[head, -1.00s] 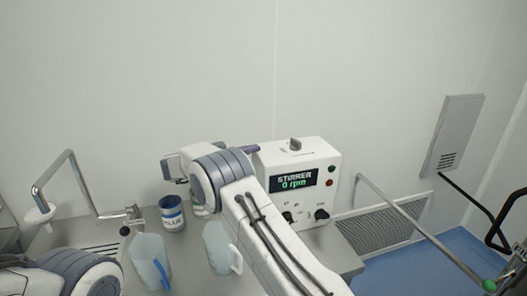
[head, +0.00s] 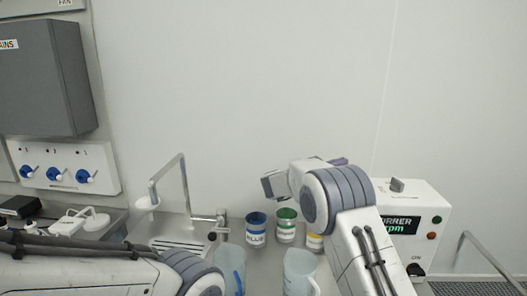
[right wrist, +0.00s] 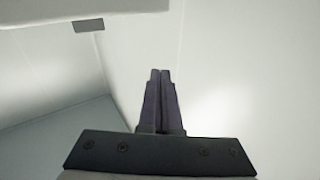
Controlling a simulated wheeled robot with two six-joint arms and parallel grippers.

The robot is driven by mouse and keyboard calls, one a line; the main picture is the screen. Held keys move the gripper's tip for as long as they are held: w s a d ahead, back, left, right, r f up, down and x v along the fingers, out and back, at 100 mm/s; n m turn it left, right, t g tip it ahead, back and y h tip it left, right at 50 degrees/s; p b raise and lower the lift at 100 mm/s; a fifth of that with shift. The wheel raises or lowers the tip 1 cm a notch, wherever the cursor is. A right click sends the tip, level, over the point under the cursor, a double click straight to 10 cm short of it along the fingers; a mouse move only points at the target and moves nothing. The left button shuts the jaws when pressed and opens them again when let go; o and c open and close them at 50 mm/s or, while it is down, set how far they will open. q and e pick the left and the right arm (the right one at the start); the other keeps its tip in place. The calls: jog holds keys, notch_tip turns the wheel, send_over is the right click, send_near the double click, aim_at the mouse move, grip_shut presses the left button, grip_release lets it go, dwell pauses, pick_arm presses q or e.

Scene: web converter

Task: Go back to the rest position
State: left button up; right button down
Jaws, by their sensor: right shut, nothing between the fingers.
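My right arm comes in from the lower right in the head view and is raised above the bench. My right gripper (head: 338,161) shows only as a purple finger part behind the wrist. The right wrist view shows its two dark purple fingers (right wrist: 159,100) closed together, empty, against pale walls. My left arm lies across the lower left of the head view, and its gripper is out of the picture.
Blue (head: 256,232), green (head: 286,228) and yellow-labelled (head: 314,243) cups stand behind two clear jugs (head: 232,268) (head: 299,272). The stirrer box (head: 432,205) is right of my right arm. A tap (head: 184,195) and a blue-knobbed valve panel (head: 62,170) are at left.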

jog(key=w+a+n+t+y, duration=0.2)
jog(key=a+n+t+y, duration=0.2)
jog(key=n+t+y, duration=0.5)
jog(key=s+a+f+n+g+y, duration=0.35)
jog(key=s+f+g+y, duration=0.2)
jog(key=s+f, duration=0.2)
jog(key=s+f+n+g+y, duration=0.1)
jog(key=s+f+g, duration=0.45)
jog(key=s, duration=0.95)
jog(key=s+f+g+y, duration=0.1)
jog(key=s+f+g, duration=0.45)
jog(key=s, duration=0.85)
jog(key=s+a+r+n+y, duration=0.1)
jog(key=s+a+n, duration=0.3)
jog(key=a, duration=0.5)
jog(key=shift+s+r+t, duration=0.35)
jog(key=shift+s+r, duration=0.15)
jog(key=shift+s, duration=0.55)
jog(key=c, duration=1.3)
grip_release()
jog(key=s+a+r+n+g, duration=0.1)
jog(key=s+a+r+n, duration=0.1)
jog(key=s, duration=0.5)
jog(key=shift+a+r+n, duration=0.25)
jog(key=shift+a+n, duration=0.5)
jog(key=shift+a, duration=0.25)
jog(key=o, duration=0.4)
jog(key=shift+s+a, duration=0.1)
jog(key=shift+s, duration=0.25)
jog(key=shift+o, duration=0.2)
